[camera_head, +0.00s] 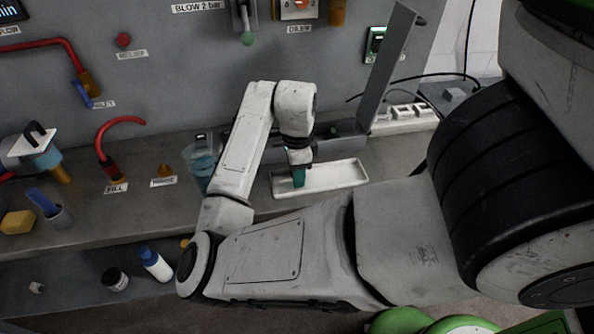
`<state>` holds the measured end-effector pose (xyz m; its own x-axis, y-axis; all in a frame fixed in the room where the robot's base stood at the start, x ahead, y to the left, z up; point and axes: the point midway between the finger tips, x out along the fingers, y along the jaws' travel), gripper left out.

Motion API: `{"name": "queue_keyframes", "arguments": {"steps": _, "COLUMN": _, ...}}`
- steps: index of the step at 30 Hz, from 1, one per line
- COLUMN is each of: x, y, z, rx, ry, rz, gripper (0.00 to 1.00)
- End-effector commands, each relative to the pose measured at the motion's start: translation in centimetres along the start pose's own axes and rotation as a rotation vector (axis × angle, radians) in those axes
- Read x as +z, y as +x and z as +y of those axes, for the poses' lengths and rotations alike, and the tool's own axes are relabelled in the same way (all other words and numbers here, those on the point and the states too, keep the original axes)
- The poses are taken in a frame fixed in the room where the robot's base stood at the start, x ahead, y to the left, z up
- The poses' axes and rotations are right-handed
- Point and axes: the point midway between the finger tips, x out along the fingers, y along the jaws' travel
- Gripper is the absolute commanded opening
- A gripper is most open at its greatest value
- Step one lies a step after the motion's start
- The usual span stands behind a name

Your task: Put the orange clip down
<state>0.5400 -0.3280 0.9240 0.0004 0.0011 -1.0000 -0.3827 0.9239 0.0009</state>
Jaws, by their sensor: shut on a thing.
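My gripper (298,182) points down over the left part of a shallow white tray (345,178) on the bench. Its small teal tip is low, close to the tray. I cannot tell whether it touches the tray floor. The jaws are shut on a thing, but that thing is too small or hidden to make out. No orange clip shows clearly between the jaws or in the tray. The right part of the tray is bare.
A clear beaker (199,160) stands left of the tray, close to my arm. A small orange knob (165,170) is further left. A grey upright plate (388,68) stands behind right.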

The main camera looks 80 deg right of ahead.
Motion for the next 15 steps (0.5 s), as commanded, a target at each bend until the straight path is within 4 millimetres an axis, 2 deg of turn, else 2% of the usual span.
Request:
{"name": "queue_keyframes", "arguments": {"steps": 3, "x": -0.01, "y": 0.39, "z": 0.0, "rx": 0.0, "ry": 0.0, "rz": 0.0, "gripper": 0.08}}
{"name": "queue_keyframes", "arguments": {"steps": 4, "x": -0.01, "y": 0.3, "z": 0.0, "rx": 0.0, "ry": 0.0, "rz": 0.0, "gripper": 0.37}}
{"name": "queue_keyframes", "arguments": {"steps": 6, "x": -0.01, "y": 0.25, "z": 0.0, "rx": 0.0, "ry": 0.0, "rz": 0.0, "gripper": 0.44}}
{"name": "queue_keyframes", "arguments": {"steps": 15, "x": -0.01, "y": 0.03, "z": 0.0, "rx": 0.0, "ry": 0.0, "rz": 0.0, "gripper": 0.46}}
